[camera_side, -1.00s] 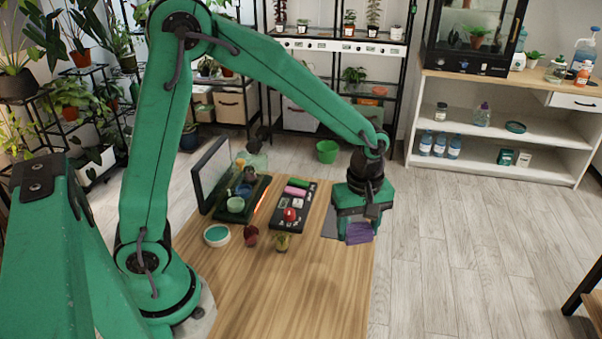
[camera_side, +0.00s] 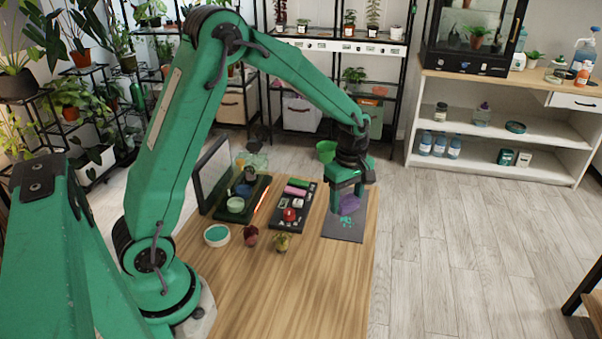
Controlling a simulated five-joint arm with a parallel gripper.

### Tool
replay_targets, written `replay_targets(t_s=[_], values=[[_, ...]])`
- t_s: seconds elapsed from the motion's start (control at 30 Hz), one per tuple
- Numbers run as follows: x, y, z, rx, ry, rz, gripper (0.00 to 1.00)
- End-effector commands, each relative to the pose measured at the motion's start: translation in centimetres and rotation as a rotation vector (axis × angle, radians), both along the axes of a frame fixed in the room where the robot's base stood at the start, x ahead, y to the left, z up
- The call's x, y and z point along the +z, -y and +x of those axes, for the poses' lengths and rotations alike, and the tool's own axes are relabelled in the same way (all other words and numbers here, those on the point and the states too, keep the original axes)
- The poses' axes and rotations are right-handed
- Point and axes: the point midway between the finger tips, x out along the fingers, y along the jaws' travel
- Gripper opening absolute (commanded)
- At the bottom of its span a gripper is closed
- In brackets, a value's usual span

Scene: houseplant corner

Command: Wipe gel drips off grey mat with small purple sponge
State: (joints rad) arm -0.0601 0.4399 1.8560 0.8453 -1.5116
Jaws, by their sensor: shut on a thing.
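The grey mat (camera_side: 342,231) lies flat near the right edge of the wooden table. Green gel drips (camera_side: 346,220) show on its middle, just below the sponge in the picture. The small purple sponge (camera_side: 350,203) is held in my gripper (camera_side: 347,199), which is shut on it above the mat's far part. I cannot tell whether the sponge touches the mat. The gripper hides the far edge of the mat.
A black tray (camera_side: 278,222) with small items, including a red one, sits left of the mat. Further left are a dark tray with pots (camera_side: 236,205), an upright dark panel (camera_side: 211,174), a round teal-topped dish (camera_side: 217,235) and two small plants (camera_side: 281,241). The table's front is clear.

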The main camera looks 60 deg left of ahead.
Motion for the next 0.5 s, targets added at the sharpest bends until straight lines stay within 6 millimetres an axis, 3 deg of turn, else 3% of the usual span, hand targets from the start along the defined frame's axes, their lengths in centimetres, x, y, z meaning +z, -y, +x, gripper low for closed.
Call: replay_targets(t_s=[0.5], values=[[-4.7, 0.0, -0.1, -0.001, -0.003, 0.000, 0.36]])
